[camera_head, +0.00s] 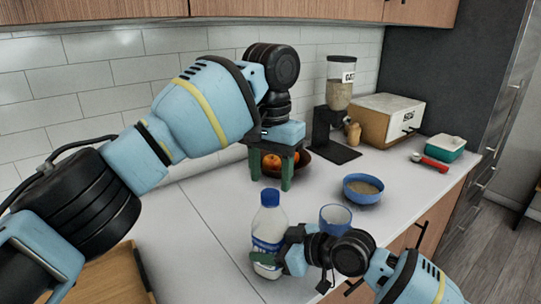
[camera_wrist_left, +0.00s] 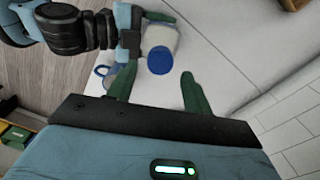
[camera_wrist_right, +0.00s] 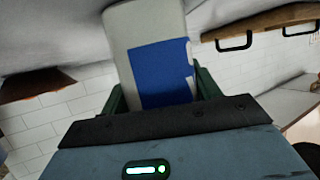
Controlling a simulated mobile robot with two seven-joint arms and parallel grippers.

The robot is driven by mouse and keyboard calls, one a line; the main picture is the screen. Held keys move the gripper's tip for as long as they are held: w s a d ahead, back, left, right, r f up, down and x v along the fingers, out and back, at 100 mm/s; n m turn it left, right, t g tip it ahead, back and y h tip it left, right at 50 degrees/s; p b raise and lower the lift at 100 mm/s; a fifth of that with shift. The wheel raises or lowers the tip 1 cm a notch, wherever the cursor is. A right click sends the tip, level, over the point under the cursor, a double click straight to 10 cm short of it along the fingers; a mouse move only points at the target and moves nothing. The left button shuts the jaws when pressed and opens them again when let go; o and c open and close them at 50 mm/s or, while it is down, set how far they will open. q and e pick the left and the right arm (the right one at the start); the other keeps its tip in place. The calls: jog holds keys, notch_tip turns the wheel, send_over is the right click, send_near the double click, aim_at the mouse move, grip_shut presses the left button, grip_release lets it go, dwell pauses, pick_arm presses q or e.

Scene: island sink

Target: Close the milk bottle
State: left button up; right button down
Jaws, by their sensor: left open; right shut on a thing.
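The milk bottle (camera_head: 268,233) is white with a blue label and looks roughly upright over the front part of the counter. A blue cap (camera_head: 270,197) is on its top; I cannot tell how tightly it sits. My right gripper (camera_head: 264,259) is shut on the lower part of the bottle, whose blue label fills the right wrist view (camera_wrist_right: 160,75). My left gripper (camera_head: 271,181) is open and empty, fingers pointing down, above the bottle. In the left wrist view the cap (camera_wrist_left: 160,60) shows between and beyond the open fingers (camera_wrist_left: 158,76).
A blue bowl (camera_head: 362,188) is farther back. A fruit bowl (camera_head: 308,163) is behind my left gripper. A dispenser (camera_head: 338,100), a box-like appliance (camera_head: 386,118) and a teal dish (camera_head: 446,147) stand at the back right.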

aim_at(271, 193)
pick_arm(q)
jog(key=shift+f, duration=1.8)
jog(key=c, duration=1)
jog(key=shift+m, duration=0.8)
jog(key=o, duration=1.2)
jog(key=shift+c, duration=0.2)
notch_tip(271, 193, up, 12)
